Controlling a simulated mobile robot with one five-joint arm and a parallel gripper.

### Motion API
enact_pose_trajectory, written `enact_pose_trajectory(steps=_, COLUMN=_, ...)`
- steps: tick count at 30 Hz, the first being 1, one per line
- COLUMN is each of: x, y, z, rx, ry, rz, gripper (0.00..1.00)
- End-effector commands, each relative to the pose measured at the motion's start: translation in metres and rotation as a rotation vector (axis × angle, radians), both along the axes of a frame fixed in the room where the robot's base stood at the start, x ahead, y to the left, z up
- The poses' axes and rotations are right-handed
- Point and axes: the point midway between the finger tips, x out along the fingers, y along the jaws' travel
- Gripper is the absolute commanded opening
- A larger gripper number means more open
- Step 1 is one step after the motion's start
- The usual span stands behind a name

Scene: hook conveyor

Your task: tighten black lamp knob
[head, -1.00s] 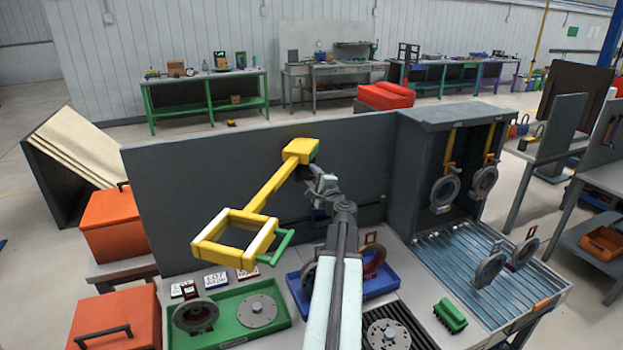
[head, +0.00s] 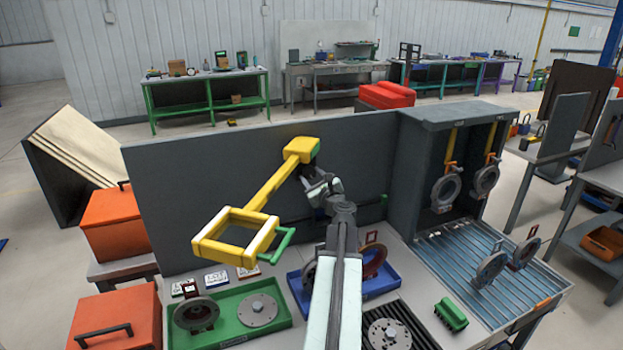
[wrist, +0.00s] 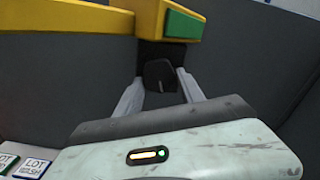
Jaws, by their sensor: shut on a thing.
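The yellow lamp (head: 268,190) has a long arm, a square frame head at the lower left and a green handle (head: 284,243). Its yellow mount with a green side plate (head: 301,150) sits at the upper right end, close to the grey panel. In the wrist view the black knob (wrist: 160,75) lies below the mount's green plate (wrist: 184,24). My gripper (wrist: 160,88) has a finger on each side of the knob and is shut on it. In the head view my gripper (head: 309,172) is just under the mount, and the knob is hidden there.
Below stand a green tray (head: 238,338) with metal discs and a blue tray (head: 377,291). A green brush (head: 451,315) lies on the bench. A grey cabinet (head: 447,118) with hanging rings stands right; the grey panel (head: 200,170) rises behind the lamp.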

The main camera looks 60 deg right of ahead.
Motion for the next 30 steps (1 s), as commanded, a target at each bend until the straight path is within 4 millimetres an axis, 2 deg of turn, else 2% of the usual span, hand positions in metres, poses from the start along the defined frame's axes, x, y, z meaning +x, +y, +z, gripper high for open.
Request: enact_pose_trajectory(steps=30, x=0.0042, y=0.0056, z=0.0006, rx=0.777, ry=-0.571, rz=0.003, gripper=0.05)
